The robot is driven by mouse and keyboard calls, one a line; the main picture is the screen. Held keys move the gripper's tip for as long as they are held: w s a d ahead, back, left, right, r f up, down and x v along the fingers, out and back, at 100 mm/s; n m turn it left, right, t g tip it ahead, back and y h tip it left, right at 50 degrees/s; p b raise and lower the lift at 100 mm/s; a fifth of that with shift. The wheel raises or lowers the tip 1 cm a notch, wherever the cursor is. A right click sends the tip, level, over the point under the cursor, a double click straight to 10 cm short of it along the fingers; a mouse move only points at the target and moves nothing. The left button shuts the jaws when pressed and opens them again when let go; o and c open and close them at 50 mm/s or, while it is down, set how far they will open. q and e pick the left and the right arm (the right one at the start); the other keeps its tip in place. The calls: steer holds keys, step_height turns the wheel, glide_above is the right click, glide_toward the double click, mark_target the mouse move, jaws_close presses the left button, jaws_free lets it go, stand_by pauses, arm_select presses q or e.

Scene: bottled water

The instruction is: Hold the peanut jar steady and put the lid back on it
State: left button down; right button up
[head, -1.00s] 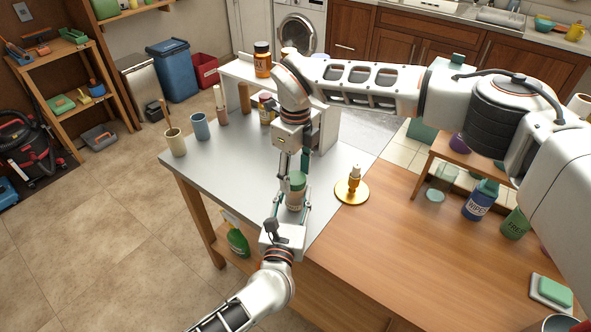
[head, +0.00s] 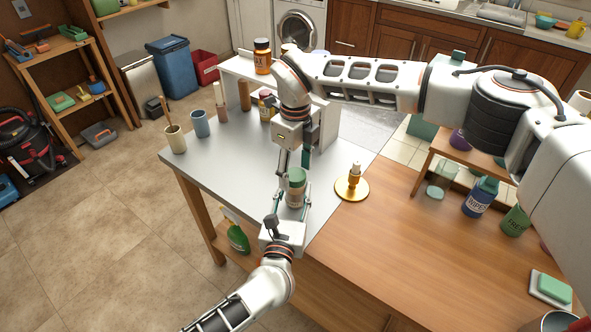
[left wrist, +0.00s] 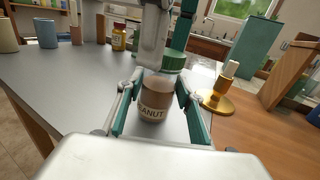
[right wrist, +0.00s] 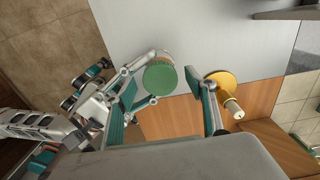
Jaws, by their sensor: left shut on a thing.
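The peanut jar (left wrist: 155,97) is brown with a "PEANUT" label and stands on the grey table top. My left gripper (head: 290,204) is shut around its body.
A gold candle holder (head: 351,190) with a candle stands right of the jar, close to a right gripper finger. Cups (head: 200,124) and a yellow-labelled bottle (head: 266,105) stand farther back. A white raised shelf (head: 328,125) is behind my right arm.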

step_height(320, 180, up, 12)
stand_by(0.5)
arm_select(q)
steer(key=c, duration=1.3)
jaws_free()
steer(key=shift+o, duration=0.2)
steer(key=s+a, duration=0.2)
steer(key=s, duration=1)
steer(key=shift+w+a, duration=0.1)
